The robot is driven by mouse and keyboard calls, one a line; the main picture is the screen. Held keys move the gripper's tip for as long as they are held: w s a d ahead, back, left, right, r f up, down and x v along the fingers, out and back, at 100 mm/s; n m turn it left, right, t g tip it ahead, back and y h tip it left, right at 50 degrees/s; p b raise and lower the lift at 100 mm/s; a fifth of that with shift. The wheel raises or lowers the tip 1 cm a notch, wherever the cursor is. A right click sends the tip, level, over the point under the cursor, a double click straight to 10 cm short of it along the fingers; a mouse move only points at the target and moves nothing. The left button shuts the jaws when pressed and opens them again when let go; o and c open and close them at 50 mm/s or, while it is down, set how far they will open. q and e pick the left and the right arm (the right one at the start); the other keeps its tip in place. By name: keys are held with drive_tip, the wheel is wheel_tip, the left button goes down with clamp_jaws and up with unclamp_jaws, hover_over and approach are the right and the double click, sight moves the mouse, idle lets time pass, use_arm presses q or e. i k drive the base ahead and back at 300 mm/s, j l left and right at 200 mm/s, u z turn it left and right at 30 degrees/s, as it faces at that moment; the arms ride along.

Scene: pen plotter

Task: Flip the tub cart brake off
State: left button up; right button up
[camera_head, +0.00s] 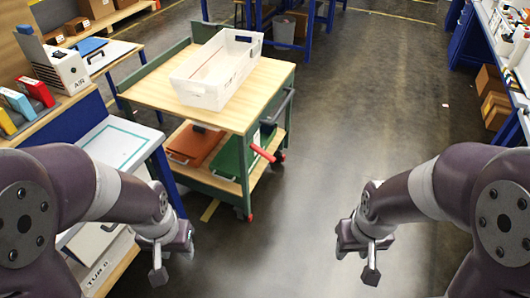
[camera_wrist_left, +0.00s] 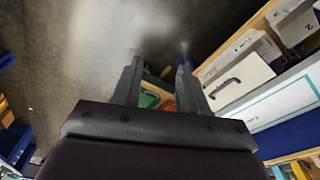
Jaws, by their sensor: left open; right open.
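The tub cart (camera_head: 262,88) has a green frame and a wooden top, and stands left of centre in the head view. A white tub (camera_head: 215,88) sits on its top. A red lever (camera_head: 262,153), which looks like the brake, sticks out low at the cart's right end, below a dark push handle (camera_head: 280,105). My left gripper (camera_head: 166,264) is open and empty, in front of the cart and apart from it. In the left wrist view its two fingers (camera_wrist_left: 158,88) are spread. My right gripper (camera_head: 362,262) is open and empty over clear floor, far from the lever.
Orange (camera_head: 195,146) and green (camera_head: 232,157) cases lie on the cart's lower shelf. A blue-framed workbench (camera_head: 150,140) stands close to the cart's left. Another bench (camera_head: 500,50) with boxes runs along the right. The floor (camera_head: 360,120) right of the cart is clear.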

sight(257, 149)
drive_tip(key=i+j+z, duration=0.25)
drive_tip(key=i+j, duration=1.05)
